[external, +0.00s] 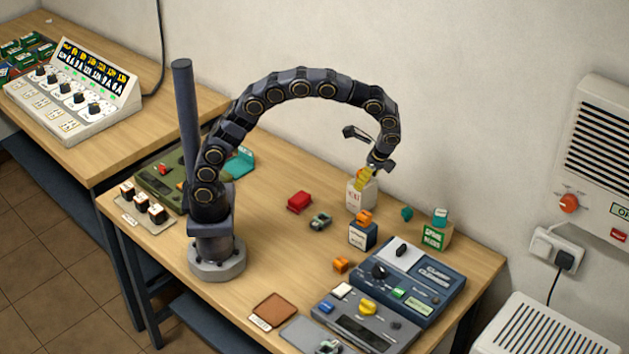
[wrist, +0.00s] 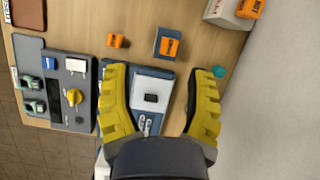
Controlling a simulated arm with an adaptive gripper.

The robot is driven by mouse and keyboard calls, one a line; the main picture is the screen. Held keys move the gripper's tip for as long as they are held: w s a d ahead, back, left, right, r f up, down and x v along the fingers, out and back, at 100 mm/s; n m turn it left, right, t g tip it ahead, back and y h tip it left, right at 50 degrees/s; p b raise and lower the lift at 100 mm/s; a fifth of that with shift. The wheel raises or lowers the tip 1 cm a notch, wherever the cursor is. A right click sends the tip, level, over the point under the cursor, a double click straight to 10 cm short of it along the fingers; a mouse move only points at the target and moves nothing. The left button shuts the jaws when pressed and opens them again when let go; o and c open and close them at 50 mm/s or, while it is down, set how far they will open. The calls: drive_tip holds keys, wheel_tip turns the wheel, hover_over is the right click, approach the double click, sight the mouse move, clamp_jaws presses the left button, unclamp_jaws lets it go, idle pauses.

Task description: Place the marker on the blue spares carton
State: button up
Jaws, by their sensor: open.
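A dark blue carton (external: 362,235) with a white label stands mid-table; it also shows in the wrist view (wrist: 163,34). An orange piece (external: 364,217) rests on its top. A similar orange piece (external: 340,265) lies on the bare table nearby, also in the wrist view (wrist: 116,40). I cannot tell which piece is the marker; no pen shape shows. My gripper (external: 366,162) is raised over the back of the table. In the wrist view its yellow fingers (wrist: 160,72) are spread wide with nothing held between them.
A white carton (external: 359,197) stands behind the blue one, and a green carton (external: 433,238) with a teal piece on top stands at right. A blue device (external: 415,270) and a grey panel (external: 365,325) fill the front right. A red piece (external: 299,202) lies mid-table. The wall is close behind.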

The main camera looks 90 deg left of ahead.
drive_tip(key=s+d+r+n+h, duration=0.1)
drive_tip(key=s+r+n, duration=0.2)
drive_tip(key=s, duration=1.1)
drive_tip(key=s+d+r+n+t+h, duration=0.1)
drive_tip(key=s+r+n+h, duration=0.1)
drive_tip(key=s, duration=1.2)
drive_tip(key=r+n, duration=0.1)
drive_tip(key=n, duration=0.1)
drive_tip(key=shift+s+d+r+n+t, duration=0.2)
drive_tip(key=shift+d+r+n+t, duration=0.1)
drive_tip(key=shift+r, duration=0.1)
